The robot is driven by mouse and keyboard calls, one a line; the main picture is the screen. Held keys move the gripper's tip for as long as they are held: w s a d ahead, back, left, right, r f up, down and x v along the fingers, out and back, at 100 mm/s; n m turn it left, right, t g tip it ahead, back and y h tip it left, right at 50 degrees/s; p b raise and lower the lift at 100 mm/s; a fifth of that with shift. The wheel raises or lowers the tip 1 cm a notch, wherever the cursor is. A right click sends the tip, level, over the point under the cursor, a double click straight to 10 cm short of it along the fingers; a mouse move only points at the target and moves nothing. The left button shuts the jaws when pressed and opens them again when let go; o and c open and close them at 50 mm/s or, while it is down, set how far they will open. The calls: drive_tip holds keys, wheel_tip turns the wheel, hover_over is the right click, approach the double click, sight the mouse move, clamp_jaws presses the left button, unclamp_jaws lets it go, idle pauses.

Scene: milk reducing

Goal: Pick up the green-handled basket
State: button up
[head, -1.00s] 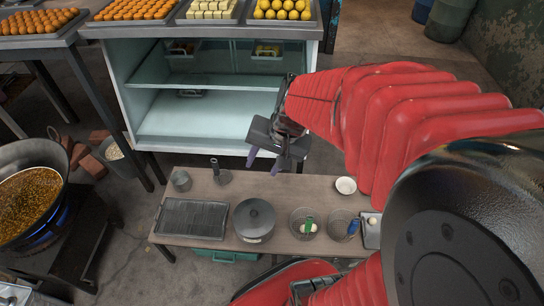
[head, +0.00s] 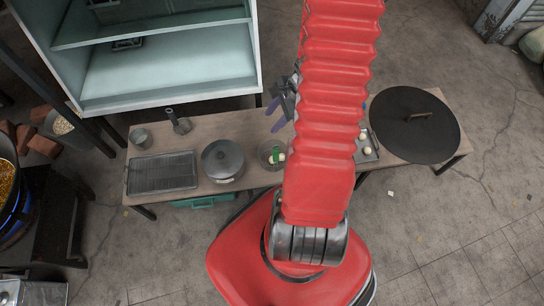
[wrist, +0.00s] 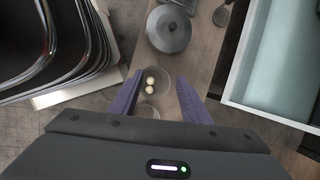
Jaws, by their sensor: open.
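The green-handled basket (head: 265,153) is a small round wire basket on the low wooden table, just right of the grey lidded pot. Its green handle and pale contents show, and my arm stands close to its right. In the wrist view a round basket (wrist: 162,82) holding two pale balls lies between and beyond the finger tips; its handle cannot be made out there. My gripper (head: 275,115) has purple fingers spread apart and empty, over the table's back edge in the head view. In the wrist view my gripper (wrist: 160,76) is also open. The blue-handled basket is hidden behind my arm in the head view.
The lidded pot (head: 223,160) and a black grill tray (head: 162,173) stand left of the basket. A large dark round lid (head: 414,124) covers the table's right end. A glass-shelved cabinet (head: 160,75) stands behind. Part of a second round container shows below the basket in the wrist view.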

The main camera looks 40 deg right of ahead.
sight(276, 153)
drive_tip(key=s+d+f+m, duration=0.3)
drive_tip(key=s+f+m, duration=0.2)
drive_tip(key=f, duration=0.3)
drive_tip(key=shift+s+d+f, duration=0.25)
drive_tip(key=shift+s+f, duration=0.05)
drive_tip(key=shift+f, duration=0.05)
drive_tip(key=x, duration=0.8)
drive_tip(key=shift+f, duration=0.3)
drive_tip(key=shift+a, duration=0.2)
drive_tip(key=shift+x, duration=2.65)
drive_tip(key=shift+r, duration=0.1)
drive_tip(key=shift+s, duration=0.1)
clamp_jaws()
